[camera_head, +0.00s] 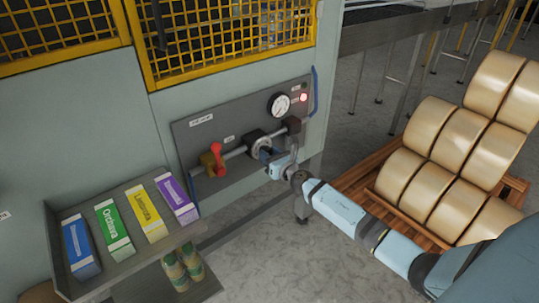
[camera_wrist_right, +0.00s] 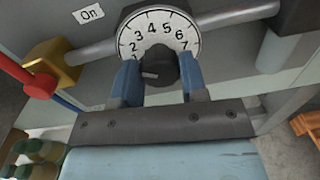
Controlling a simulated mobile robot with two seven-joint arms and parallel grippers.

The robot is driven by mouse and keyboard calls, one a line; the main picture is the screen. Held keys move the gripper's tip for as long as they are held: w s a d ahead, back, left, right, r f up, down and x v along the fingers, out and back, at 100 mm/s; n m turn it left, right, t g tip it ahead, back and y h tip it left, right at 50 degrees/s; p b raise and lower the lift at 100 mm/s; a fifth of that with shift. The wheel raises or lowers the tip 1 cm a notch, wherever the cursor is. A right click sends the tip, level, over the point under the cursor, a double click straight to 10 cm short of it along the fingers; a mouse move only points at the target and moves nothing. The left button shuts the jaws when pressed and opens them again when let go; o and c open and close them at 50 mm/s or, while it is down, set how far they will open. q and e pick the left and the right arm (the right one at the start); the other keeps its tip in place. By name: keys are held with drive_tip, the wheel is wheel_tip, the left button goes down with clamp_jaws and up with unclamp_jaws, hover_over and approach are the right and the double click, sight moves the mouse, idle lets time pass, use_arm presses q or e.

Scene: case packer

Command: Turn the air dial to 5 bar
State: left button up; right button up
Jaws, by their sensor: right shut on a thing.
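The air dial (camera_wrist_right: 160,28) has a white numbered face that shows upright in the right wrist view, with numbers up to 7 readable. Its dark knob (camera_wrist_right: 164,62) sits below the numbers, with a small pale mark low on its left side. What number the mark points at I cannot tell. My right gripper (camera_wrist_right: 160,75) is shut on the knob, one blue finger on each side. In the head view the right gripper (camera_head: 268,155) reaches the dial (camera_head: 259,141) on the grey panel and partly covers it. My left gripper is not in view.
A round gauge (camera_head: 279,104) and a lit red lamp (camera_head: 304,98) are above right of the dial. A red-handled valve (camera_head: 217,160) is on the pipe to its left. A shelf (camera_head: 146,263) of coloured cartons stands lower left, a pallet (camera_head: 355,184) of rolls at right.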

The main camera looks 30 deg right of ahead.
drive_tip(key=m, duration=0.5)
drive_tip(key=shift+p, duration=0.35)
drive_tip(key=m, duration=0.2)
drive_tip(key=shift+m+p, duration=0.3)
drive_tip(key=m+p, duration=0.2)
drive_tip(key=m, duration=0.4)
drive_tip(key=shift+r+y, duration=0.1)
drive_tip(key=shift+y, duration=0.2)
drive_tip(key=shift+m+p, duration=0.35)
drive_tip(key=shift+m, duration=0.65)
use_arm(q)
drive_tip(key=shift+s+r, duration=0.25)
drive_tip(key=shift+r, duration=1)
use_arm(e)
drive_tip(key=shift+m, duration=0.6)
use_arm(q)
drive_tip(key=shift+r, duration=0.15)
use_arm(e)
drive_tip(key=shift+m, duration=0.3)
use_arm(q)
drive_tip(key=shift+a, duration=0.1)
use_arm(e)
drive_tip(key=o, duration=0.9)
